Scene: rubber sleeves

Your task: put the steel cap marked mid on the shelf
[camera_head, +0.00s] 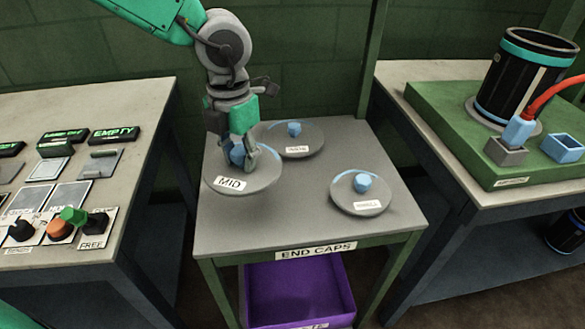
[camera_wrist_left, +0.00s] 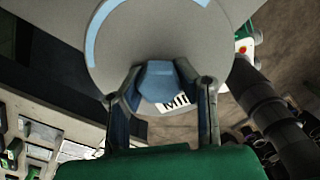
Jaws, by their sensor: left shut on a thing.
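The steel cap marked MID (camera_head: 232,184) is a round grey disc with a blue knob and a white label, at the left side of the end caps table. My left gripper (camera_head: 241,156) is shut on its blue knob from above. In the left wrist view the two fingers (camera_wrist_left: 163,100) sit on either side of the knob (camera_wrist_left: 157,82), and the disc (camera_wrist_left: 140,35) spans the top. The disc looks large and reaches the table's left edge; whether it is clear of the tabletop I cannot tell. My right gripper is not in view.
Two other caps lie on the table (camera_head: 300,222), one behind (camera_head: 300,142) and one at right (camera_head: 361,194). A purple bin (camera_head: 298,290) stands below. A control bench (camera_head: 140,110) is at left. At right, a green board (camera_head: 455,130) holds a black cylinder (camera_head: 522,75).

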